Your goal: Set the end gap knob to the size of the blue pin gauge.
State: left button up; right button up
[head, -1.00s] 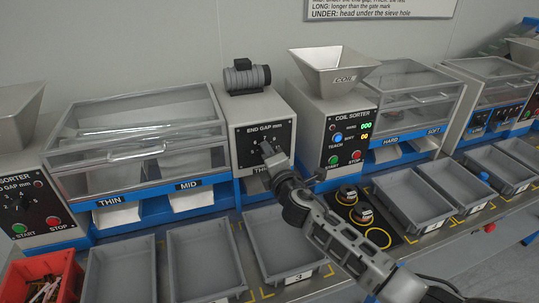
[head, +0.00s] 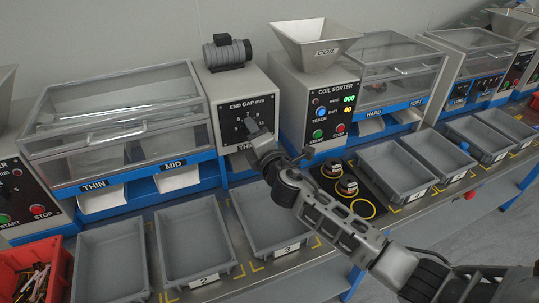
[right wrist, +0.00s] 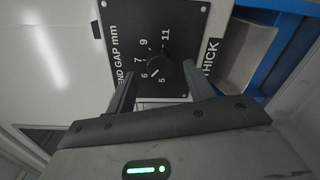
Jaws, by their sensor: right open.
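The end gap knob (right wrist: 159,72) is a dark round dial on a black panel (right wrist: 118,22) with the numbers 5, 6, 7, 9 and 11 around it. The same panel (head: 228,114), lettered END GAP mm, shows in the head view. My right gripper (right wrist: 162,62) is open, its fingers on either side of the knob in the right wrist view; I cannot tell whether they touch it. In the head view my right gripper (head: 252,127) is in front of the panel and hides part of the dial. My left gripper is not in view.
Grey trays (head: 179,272) line the bench front. A red bin (head: 12,262) with several small items stands at the far left. A clear-lidded sorter (head: 120,105) is left of the panel and the coil sorter (head: 296,112) right.

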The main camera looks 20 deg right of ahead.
jog(key=s+b, duration=0.1)
jog(key=s, duration=1.3)
jog(key=shift+d+r, duration=0.25)
jog(key=shift+r, duration=0.1)
